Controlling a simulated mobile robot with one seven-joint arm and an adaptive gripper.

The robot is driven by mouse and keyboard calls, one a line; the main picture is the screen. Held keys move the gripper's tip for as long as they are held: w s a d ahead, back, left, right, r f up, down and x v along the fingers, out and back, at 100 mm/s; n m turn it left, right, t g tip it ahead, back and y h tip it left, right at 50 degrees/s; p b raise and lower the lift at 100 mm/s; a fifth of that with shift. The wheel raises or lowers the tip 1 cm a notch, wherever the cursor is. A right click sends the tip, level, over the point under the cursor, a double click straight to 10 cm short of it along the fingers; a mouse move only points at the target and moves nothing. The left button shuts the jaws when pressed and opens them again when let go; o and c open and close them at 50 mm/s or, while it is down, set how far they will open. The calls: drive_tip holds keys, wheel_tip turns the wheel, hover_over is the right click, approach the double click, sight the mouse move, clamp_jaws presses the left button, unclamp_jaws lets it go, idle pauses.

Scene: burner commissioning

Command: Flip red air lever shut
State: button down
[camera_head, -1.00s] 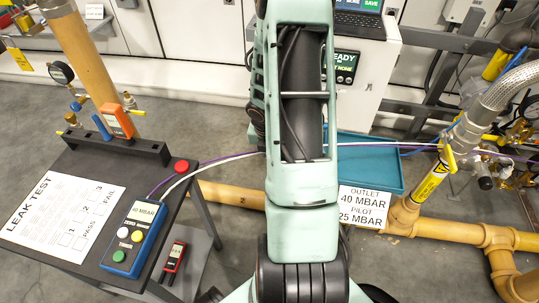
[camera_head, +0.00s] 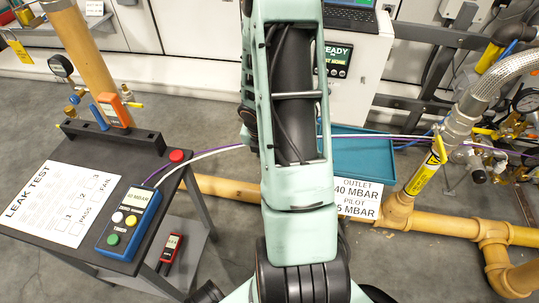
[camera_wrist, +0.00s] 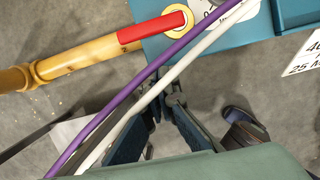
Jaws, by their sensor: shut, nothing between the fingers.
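A red lever-like bar (camera_wrist: 152,28) with a pale round disc at its right end shows at the top of the wrist view, lying roughly in line with the yellow pipe (camera_wrist: 75,60). I cannot tell how it is mounted or confirm that it is the air lever. My gripper (camera_wrist: 164,105) is shut and empty, below the bar in the wrist picture and apart from it. A purple hose (camera_wrist: 130,85) and a white hose (camera_wrist: 185,62) cross between the gripper and the bar in the picture. In the head view my arm hides the gripper, and no red lever is clear.
A dark table (camera_head: 185,182) at left carries a blue button box (camera_head: 128,222) and a leak-test sheet (camera_head: 62,204). A teal tray (camera_head: 362,158) and a pressure sign (camera_head: 357,198) are right of my arm. Yellow pipes (camera_head: 455,226) and a valve assembly (camera_head: 445,140) fill the right.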

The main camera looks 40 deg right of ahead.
drive_tip(key=p+v, duration=0.6)
drive_tip(key=v, duration=0.4)
drive_tip(key=shift+a, duration=0.1)
